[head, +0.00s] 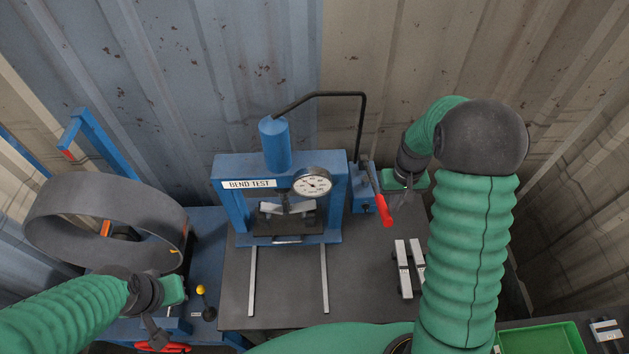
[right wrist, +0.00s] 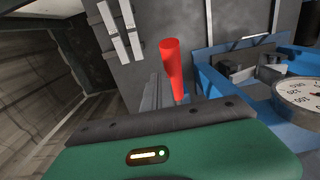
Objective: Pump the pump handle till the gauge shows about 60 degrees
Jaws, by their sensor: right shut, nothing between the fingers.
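The pump handle (head: 383,206) has a red grip and sits on the right side of the blue bend-test press (head: 335,215). Its grip slants down in the head view. My right gripper (head: 408,196) is shut and empty beside the handle. My left gripper (head: 154,332) is at the lower left, its jaw opening unclear.
Pale bars (head: 409,268) lie on the dark bench (head: 370,290) right of the press. Two rails run forward from the press. A large dark ring (head: 105,222) stands at left. A green tray (head: 543,340) is at lower right. Corrugated walls enclose the bench.

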